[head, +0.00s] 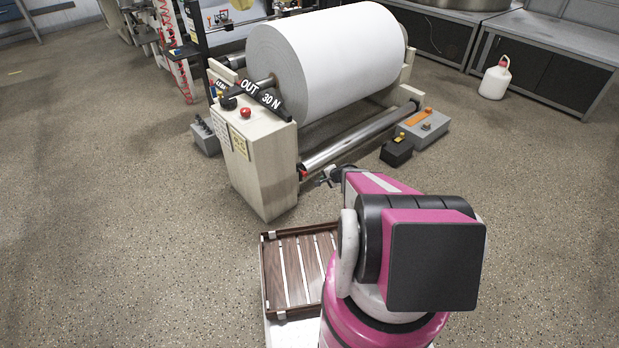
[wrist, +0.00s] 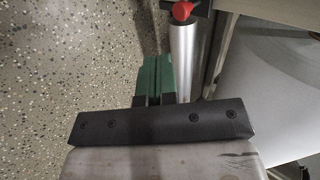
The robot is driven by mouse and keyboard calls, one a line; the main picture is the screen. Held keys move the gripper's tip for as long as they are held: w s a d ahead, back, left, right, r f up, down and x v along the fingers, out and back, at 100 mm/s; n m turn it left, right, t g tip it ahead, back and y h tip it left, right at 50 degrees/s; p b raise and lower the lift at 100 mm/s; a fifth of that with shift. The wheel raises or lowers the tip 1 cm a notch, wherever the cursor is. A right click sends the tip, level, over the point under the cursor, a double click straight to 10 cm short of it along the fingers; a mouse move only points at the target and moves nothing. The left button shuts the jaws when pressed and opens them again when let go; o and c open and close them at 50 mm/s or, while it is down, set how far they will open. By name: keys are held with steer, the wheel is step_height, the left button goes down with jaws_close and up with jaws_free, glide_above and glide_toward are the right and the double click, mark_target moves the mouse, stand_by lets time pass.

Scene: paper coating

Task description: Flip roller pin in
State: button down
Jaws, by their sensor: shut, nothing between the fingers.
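The roller pin is a small red piece (wrist: 182,11) at the end of the bright metal roller (wrist: 187,60) in the wrist view. In the head view, a small red piece (head: 303,171) shows at the roller's near left end, beside the cream machine post. The metal roller (head: 350,140) runs along the machine's lower front. My gripper (wrist: 156,62) has green fingers, shut with nothing between them, just left of the roller and short of the red piece in the picture. In the head view my gripper (head: 326,178) is small beside the roller's near end. I cannot tell whether it touches anything.
A large white paper roll (head: 325,60) sits above the roller. The cream post (head: 258,165) carries a red button (head: 246,112). A brown slatted tray (head: 300,268) is in front of me. Floor to the left is clear.

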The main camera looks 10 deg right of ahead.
mark_target(304, 173)
steer(key=shift+w+d+f+m, duration=0.15)
steer(key=shift+d+f+m, duration=0.2)
steer(key=shift+f, duration=0.25)
steer(key=w+r+x, duration=0.1)
steer(key=r+x, duration=0.1)
steer(key=x, duration=1.1)
steer(key=shift+w+a, duration=0.35)
steer(key=shift+w, duration=0.05)
steer(key=shift+r, duration=0.15)
